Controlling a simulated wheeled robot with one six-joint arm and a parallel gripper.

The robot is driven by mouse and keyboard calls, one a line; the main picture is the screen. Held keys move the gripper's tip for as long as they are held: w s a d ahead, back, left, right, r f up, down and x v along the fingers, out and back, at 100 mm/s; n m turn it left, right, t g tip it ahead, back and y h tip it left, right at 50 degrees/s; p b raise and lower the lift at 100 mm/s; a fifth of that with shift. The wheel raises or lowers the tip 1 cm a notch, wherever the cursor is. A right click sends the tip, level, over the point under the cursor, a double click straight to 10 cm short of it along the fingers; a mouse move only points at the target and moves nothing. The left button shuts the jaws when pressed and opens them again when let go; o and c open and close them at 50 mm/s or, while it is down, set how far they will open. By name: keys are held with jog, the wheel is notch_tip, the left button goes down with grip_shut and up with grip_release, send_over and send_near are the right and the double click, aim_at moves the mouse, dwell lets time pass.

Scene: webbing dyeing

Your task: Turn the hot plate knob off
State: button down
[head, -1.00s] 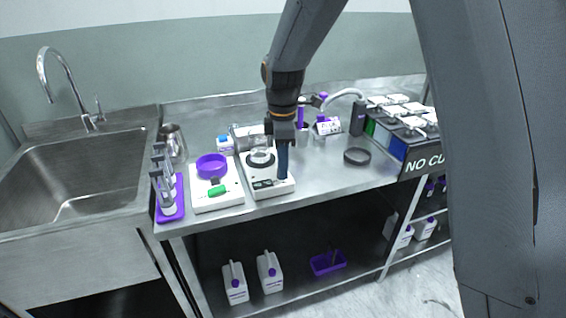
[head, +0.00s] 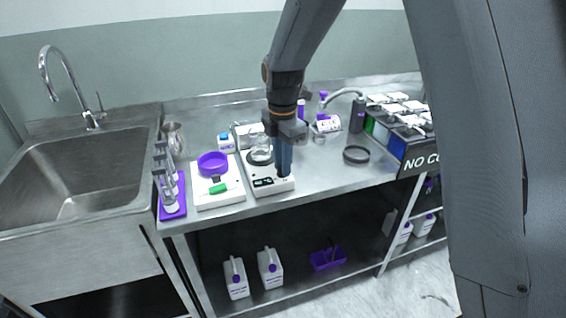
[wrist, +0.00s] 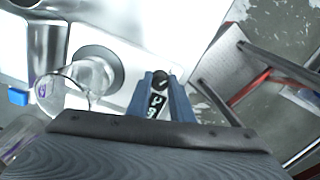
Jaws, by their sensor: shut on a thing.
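The white hot plate (head: 262,187) stands near the front edge of the steel counter, with a dark display on its front face. It also shows in the wrist view, with its round grey heating disc (wrist: 101,64). A clear glass vessel (head: 261,150) is at the disc and also shows in the wrist view (wrist: 82,84). My gripper (head: 284,172) points down at the hot plate's front right corner. In the wrist view its blue fingers are on either side of the dark round knob (wrist: 160,80), shut on it. The fingers hide the knob in the head view.
A white scale (head: 217,197) with a purple bowl (head: 212,163) and a green item stands just left. A purple rack (head: 172,201) of bottles is beside the sink (head: 80,165). A black ring (head: 356,155) lies right. Counter between the hot plate and ring is mostly clear.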

jog(key=c, duration=1.6)
grip_release()
jog(key=shift+r, duration=0.15)
notch_tip(320, 180, up, 8)
jog(key=shift+f+b, duration=0.2)
jog(key=shift+b, duration=0.55)
jog(key=s+d+f+m, duration=0.3)
jog(key=s+d+m, duration=0.2)
jog(key=s+m, duration=0.2)
jog(key=s+d+f+m, duration=0.2)
jog(key=s+d+m, duration=0.3)
jog(key=s+m, duration=0.2)
jog(key=s+d+f+m, duration=0.3)
jog(key=s+d+m, duration=0.3)
jog(key=m, duration=0.4)
jog(key=shift+s+d+f+t, duration=0.1)
jog(key=shift+s+f+t, duration=0.1)
jog(key=shift+s, duration=0.25)
jog(key=shift+s+f+t, duration=0.1)
jog(key=shift+s+f, duration=0.05)
jog(key=shift+s, duration=0.25)
